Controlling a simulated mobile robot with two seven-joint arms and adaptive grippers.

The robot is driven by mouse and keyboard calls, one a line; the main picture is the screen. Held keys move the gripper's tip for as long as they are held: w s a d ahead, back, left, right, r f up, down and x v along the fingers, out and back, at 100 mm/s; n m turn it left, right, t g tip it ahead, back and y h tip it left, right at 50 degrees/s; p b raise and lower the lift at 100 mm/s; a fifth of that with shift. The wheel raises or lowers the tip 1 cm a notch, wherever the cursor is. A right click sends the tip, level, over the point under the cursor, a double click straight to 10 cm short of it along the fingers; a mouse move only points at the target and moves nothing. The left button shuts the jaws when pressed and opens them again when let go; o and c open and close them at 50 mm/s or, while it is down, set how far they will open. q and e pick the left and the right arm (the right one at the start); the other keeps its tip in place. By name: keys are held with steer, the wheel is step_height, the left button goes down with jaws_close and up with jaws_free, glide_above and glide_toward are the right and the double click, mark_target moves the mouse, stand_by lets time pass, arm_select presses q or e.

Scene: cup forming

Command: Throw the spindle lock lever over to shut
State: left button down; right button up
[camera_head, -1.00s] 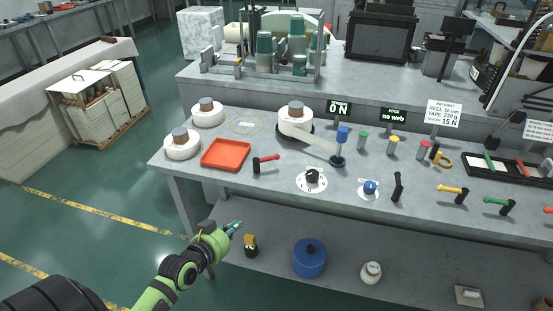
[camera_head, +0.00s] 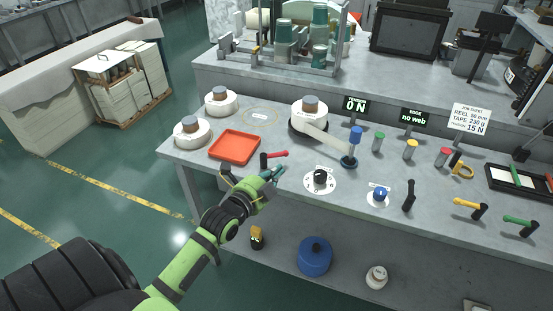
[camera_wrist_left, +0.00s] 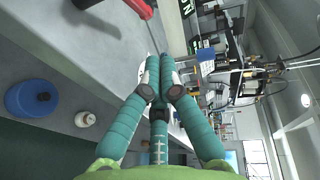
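A red-handled lever (camera_head: 276,155) on a short black post stands at the front left of the bench. Its handle points right. No label on it can be read, so I cannot confirm it is the spindle lock lever. My left gripper (camera_head: 274,173) is just in front of and below this lever, near the bench's front edge, apart from it. In the left wrist view its teal fingers (camera_wrist_left: 160,82) come together at the tips with nothing between them. The red handle (camera_wrist_left: 139,7) shows at the top of that view. My right gripper is out of view.
An orange tray (camera_head: 234,147) lies left of the lever. A black dial (camera_head: 320,179), a blue knob (camera_head: 380,195) and a black lever (camera_head: 409,196) stand to the right. A white reel (camera_head: 309,116) is behind. A blue pot (camera_head: 314,256) sits on the lower shelf.

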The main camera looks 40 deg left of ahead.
mark_target(285, 152)
arm_select(q)
steer(key=w, duration=0.1)
steer(key=w+a, duration=0.1)
steer(key=w, duration=0.1)
steer(key=shift+w+a+f, duration=0.3)
steer(key=shift+w+a, duration=0.05)
steer(key=shift+a, duration=0.05)
steer(key=shift+w+a+f, duration=0.2)
steer(key=shift+w+a, duration=0.25)
steer(key=shift+a, duration=0.1)
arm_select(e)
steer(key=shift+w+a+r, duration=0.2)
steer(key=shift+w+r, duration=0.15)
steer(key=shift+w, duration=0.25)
arm_select(q)
steer(key=shift+p, duration=0.4)
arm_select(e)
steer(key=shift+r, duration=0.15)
arm_select(q)
steer(key=shift+w+d+r+y, duration=0.1)
steer(key=shift+y, duration=0.2)
steer(key=shift+n, duration=0.3)
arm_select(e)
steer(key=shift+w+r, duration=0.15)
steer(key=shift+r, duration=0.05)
